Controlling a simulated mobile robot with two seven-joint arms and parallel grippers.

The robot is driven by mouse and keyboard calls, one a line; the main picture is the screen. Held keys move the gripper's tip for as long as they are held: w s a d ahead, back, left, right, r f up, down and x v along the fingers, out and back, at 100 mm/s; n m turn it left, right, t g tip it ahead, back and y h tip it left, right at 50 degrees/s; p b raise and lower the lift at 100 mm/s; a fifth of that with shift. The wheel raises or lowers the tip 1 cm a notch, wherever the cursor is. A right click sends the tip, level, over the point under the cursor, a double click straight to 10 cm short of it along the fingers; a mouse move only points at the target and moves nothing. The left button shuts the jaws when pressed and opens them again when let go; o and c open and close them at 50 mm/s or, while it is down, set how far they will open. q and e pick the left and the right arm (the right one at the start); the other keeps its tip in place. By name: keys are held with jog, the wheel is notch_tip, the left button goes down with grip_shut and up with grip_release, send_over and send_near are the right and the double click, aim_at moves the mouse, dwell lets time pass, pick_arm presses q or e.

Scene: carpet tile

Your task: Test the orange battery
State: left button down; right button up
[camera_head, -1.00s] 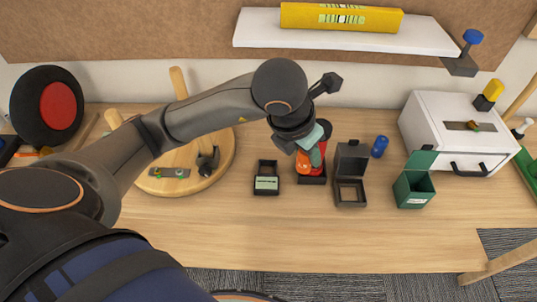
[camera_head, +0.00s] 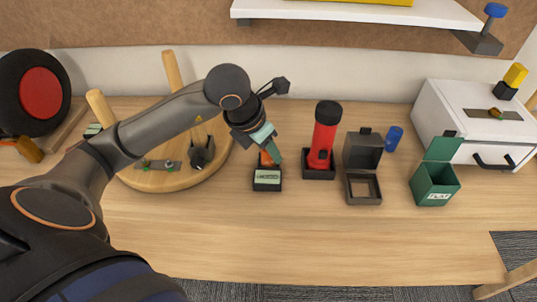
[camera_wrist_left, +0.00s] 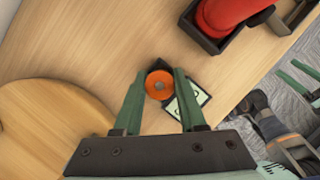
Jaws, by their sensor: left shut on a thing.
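The orange battery (camera_head: 266,158) is held between the fingers of my left gripper (camera_head: 268,146). It is over the back part of the small black tester box (camera_head: 267,187), which has a pale display facing front. Whether the battery touches the box is hidden by the gripper. In the left wrist view, the battery's round orange end (camera_wrist_left: 159,85) sits between the green fingers, with the tester's pale display (camera_wrist_left: 190,98) just beside it. Green finger-like parts at the right edge of the wrist view look like my right gripper (camera_wrist_left: 301,80); its jaw state is unclear.
A red flashlight (camera_head: 323,136) stands in a black holder right of the tester. Beyond it are a black lidded box (camera_head: 362,150), a blue cylinder (camera_head: 394,138), an open green bin (camera_head: 436,184) and a white drawer box (camera_head: 470,120). The front table is clear.

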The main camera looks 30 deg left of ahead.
pick_arm(q)
jog(key=shift+f, duration=0.15)
jog(key=shift+c, duration=2.4)
grip_release()
jog(key=shift+r, duration=0.45)
jog(key=p+v, duration=0.1)
jog(key=v, duration=1)
jog(key=shift+s+r, duration=0.2)
jog(key=shift+s, duration=0.1)
